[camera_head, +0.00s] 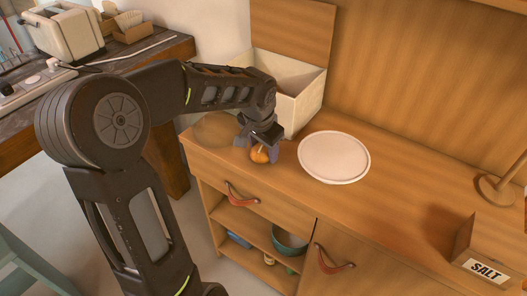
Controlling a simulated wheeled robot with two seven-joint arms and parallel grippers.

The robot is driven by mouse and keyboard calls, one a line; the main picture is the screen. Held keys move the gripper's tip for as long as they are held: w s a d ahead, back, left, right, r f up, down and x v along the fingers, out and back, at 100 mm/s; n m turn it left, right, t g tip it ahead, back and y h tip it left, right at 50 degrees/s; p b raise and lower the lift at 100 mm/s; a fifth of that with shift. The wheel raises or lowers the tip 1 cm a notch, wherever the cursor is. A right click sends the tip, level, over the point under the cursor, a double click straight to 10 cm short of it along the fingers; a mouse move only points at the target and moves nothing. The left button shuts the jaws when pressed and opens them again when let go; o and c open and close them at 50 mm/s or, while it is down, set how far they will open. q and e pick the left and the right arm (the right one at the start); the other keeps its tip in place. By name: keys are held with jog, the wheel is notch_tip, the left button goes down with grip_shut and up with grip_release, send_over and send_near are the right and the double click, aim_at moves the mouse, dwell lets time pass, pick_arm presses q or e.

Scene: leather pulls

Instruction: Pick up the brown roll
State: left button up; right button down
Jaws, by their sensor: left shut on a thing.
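The brown roll (259,155) is a small orange-brown, rounded thing at the front left of the wooden cabinet top. My left gripper (257,150) points down over it and is shut on it, with the fingers partly covering it. I cannot tell whether the roll still touches the cabinet top. My right gripper is not in view.
A round white plate (334,157) lies right of the roll. An open pale box (303,99) stands behind my gripper, and a round wooden-coloured thing (213,129) lies to the left.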

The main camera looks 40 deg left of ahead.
aim_at(263, 148)
pick_arm(q)
jog(key=c, duration=0.6)
jog(key=shift+o, duration=0.2)
jog(key=shift+r, duration=0.15)
notch_tip(263, 148, up, 10)
jog(key=shift+f, duration=0.1)
dwell(0.4)
